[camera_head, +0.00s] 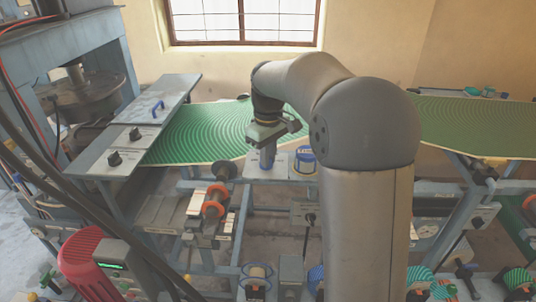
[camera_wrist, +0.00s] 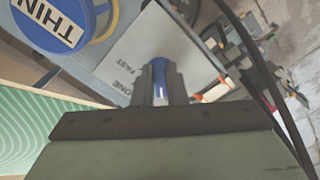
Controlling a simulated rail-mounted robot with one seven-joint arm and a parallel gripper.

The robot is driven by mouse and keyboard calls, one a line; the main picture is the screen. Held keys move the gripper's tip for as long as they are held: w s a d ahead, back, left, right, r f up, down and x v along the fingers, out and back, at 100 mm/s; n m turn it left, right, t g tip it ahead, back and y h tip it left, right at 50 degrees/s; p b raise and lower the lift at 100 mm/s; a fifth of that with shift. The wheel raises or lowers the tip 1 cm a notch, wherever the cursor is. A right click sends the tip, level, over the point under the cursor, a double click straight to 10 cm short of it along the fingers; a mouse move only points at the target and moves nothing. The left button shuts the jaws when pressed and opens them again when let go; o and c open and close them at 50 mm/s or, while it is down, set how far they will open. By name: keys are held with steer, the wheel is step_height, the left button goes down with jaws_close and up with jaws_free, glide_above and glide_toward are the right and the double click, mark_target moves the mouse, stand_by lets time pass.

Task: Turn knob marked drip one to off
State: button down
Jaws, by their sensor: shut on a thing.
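A blue knob (camera_wrist: 159,73) with a white pointer line stands on a light grey panel (camera_wrist: 120,60) in the wrist view. The panel's label is partly hidden; I read "ONE" and "FAST" on it. My gripper (camera_wrist: 159,95) is shut on the knob, one finger on each side. In the head view my gripper (camera_head: 267,148) points down over the same panel (camera_head: 252,166), beside the green patterned board. The word "drip" and any "off" mark are not readable, so I cannot tell the knob's setting.
Dark cables hang at the lower left.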

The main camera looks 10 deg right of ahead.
steer(key=shift+r, duration=0.1)
stand_by(0.4)
steer(key=c, duration=1.5)
jaws_free()
steer(key=shift+o, duration=0.2)
step_height(320, 180, up, 17)
steer(key=shift+r, duration=0.15)
